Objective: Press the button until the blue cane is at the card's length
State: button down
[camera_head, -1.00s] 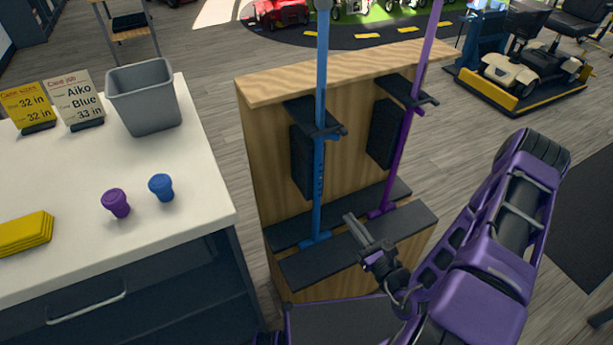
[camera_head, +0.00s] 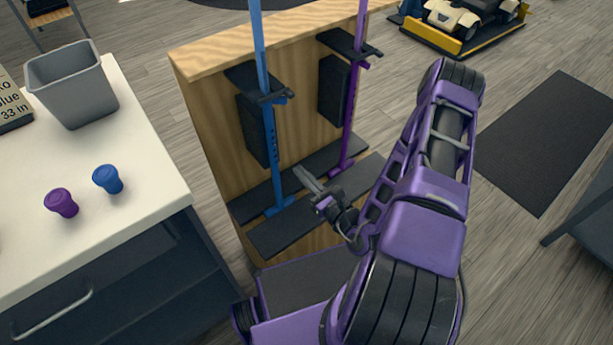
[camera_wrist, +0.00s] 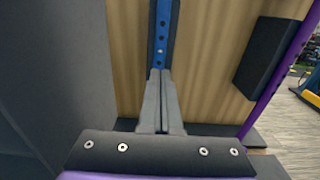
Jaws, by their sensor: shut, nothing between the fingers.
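The blue cane (camera_head: 268,140) stands upright in the left place of the wooden stand, its foot on the dark ledge and its shaft passing a dark clamp. A row of small holes or buttons runs down its lower shaft, seen close in the wrist view (camera_wrist: 161,45). My gripper (camera_head: 298,172) is shut and empty, just right of the lower blue shaft in the head view. In the wrist view its fingertips (camera_wrist: 160,75) overlap the shaft below the holes; I cannot tell whether they touch. The card (camera_head: 12,105) is cut off at the left edge, showing "33 in".
The purple cane (camera_head: 353,110) stands to the right in the same wooden stand (camera_head: 215,120). The white counter (camera_head: 140,200) at left holds a grey bin (camera_head: 72,85), a purple tip (camera_head: 61,203) and a blue tip (camera_head: 108,179).

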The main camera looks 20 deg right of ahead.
aim_at(275, 144)
jog(key=x, duration=0.9)
jog(key=shift+w, duration=0.3)
jog(key=shift+w+a, duration=0.1)
jog(key=shift+w+a+r, duration=0.1)
jog(key=shift+w, duration=0.3)
jog(key=shift+w+a+r, duration=0.1)
jog(key=shift+w+a, duration=0.05)
jog(key=shift+w, duration=0.25)
jog(key=shift+s+d, duration=0.1)
